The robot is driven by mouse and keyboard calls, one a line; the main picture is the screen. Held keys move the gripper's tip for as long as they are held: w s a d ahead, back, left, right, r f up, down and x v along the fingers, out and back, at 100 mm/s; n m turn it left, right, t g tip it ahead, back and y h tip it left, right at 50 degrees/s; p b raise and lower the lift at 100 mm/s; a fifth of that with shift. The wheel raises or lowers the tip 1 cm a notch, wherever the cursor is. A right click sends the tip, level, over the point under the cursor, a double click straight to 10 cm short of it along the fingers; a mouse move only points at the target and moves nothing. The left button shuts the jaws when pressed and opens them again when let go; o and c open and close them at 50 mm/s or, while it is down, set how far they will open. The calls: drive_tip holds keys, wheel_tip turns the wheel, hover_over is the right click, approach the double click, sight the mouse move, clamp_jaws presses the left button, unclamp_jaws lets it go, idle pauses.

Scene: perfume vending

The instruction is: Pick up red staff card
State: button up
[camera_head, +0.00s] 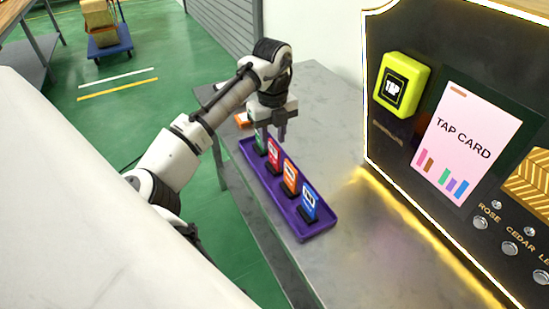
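The red card (274,159) stands upright in a purple tray (317,234) on the grey table, between a green card (260,143) and an orange card (290,180). A blue card (309,203) stands at the near end. My gripper (275,136) points down at the far end of the tray, just above and behind the red card in the picture. Its two fingers look apart, with nothing seen between them. Whether a fingertip touches a card is too small to tell.
A black vending panel with a lit edge stands at the right, with a yellow-green TAP reader (401,84) and a "TAP CARD" screen (465,143). A small orange object (242,120) lies beyond the tray. The table (365,265) is bare between tray and panel.

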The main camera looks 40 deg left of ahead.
sight(274, 166)
wheel_tip(274, 166, down, 8)
drive_tip(key=shift+w+d+r+b, duration=0.1)
drive_tip(key=shift+w+b, duration=0.05)
drive_tip(key=shift+b, duration=0.25)
clamp_jaws()
